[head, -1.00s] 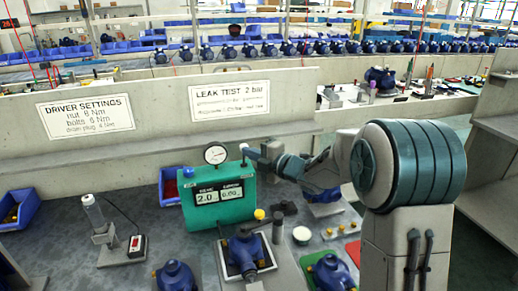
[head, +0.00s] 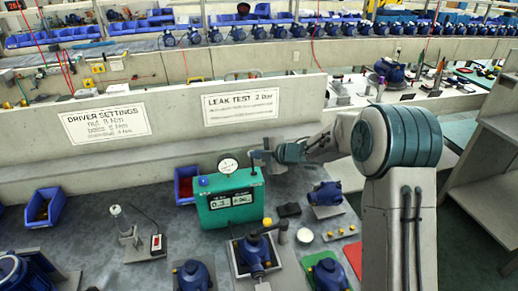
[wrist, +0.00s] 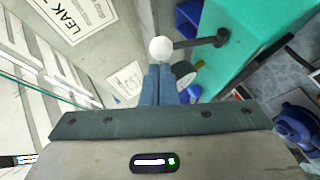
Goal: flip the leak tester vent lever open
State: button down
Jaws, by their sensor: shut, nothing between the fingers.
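The leak tester (head: 229,205) is a green box with a round gauge (head: 228,166) and a display whose left figure looks like 0.1. It stands on the grey bench in the head view. In the wrist view its green body (wrist: 235,75) carries the vent lever (wrist: 190,44), a dark rod with a white ball knob (wrist: 160,50). The rod runs sideways from its pivot, with the knob out past the tester's edge. My gripper (wrist: 158,72) is shut and empty, its fingertips right at the knob. I cannot tell whether they touch. The lever is not clear in the head view.
A blue pump on a fixture (head: 254,254) stands in front of the tester, with a yellow-ended handle beside it. A red-filled blue bin (head: 186,186) stands behind left, and another blue bin (head: 45,207) is farther left. A low wall with signs (head: 150,135) runs behind.

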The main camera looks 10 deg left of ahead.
jog(key=shift+w+a+p, duration=0.1)
jog(key=shift+w+p, duration=0.2)
jog(key=shift+p, duration=0.05)
dwell(0.4)
jog(key=shift+r, duration=0.15)
jog(key=s+a+r+v, duration=0.1)
jog(key=v, duration=1.2)
jog(key=shift+s+a+r+b, duration=0.25)
jog(key=shift+s+a+b, duration=0.05)
jog(key=shift+s+a, duration=0.1)
jog(key=shift+w, duration=0.1)
